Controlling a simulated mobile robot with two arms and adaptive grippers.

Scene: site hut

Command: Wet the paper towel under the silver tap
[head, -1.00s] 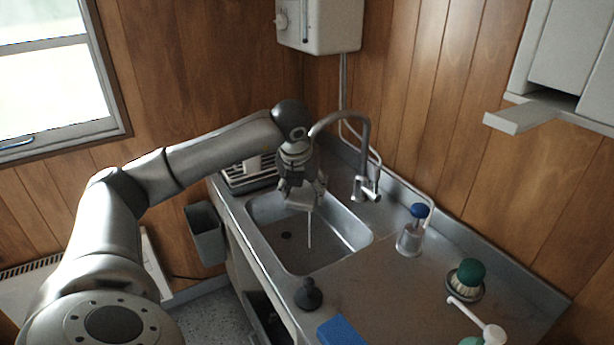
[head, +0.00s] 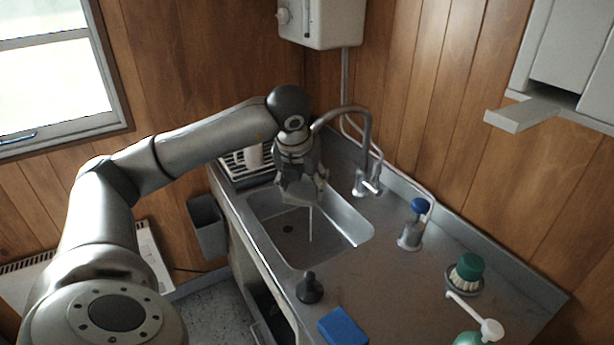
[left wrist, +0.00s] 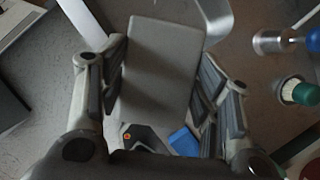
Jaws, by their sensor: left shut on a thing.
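My left gripper (head: 303,188) is over the sink, beneath the spout of the silver tap (head: 365,150). It is shut on the paper towel, a flat grey rectangle that shows between the fingers in the left wrist view (left wrist: 160,70). In the head view the towel is mostly hidden by the fingers. A thin stream of water (head: 310,225) shows below the gripper and falls into the sink basin (head: 340,228). I cannot tell whether the stream touches the towel. My right gripper is not in view.
A black plunger (head: 309,289) and a blue sponge (head: 342,327) are near the front edge. A drying rack (head: 235,170) stands behind left.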

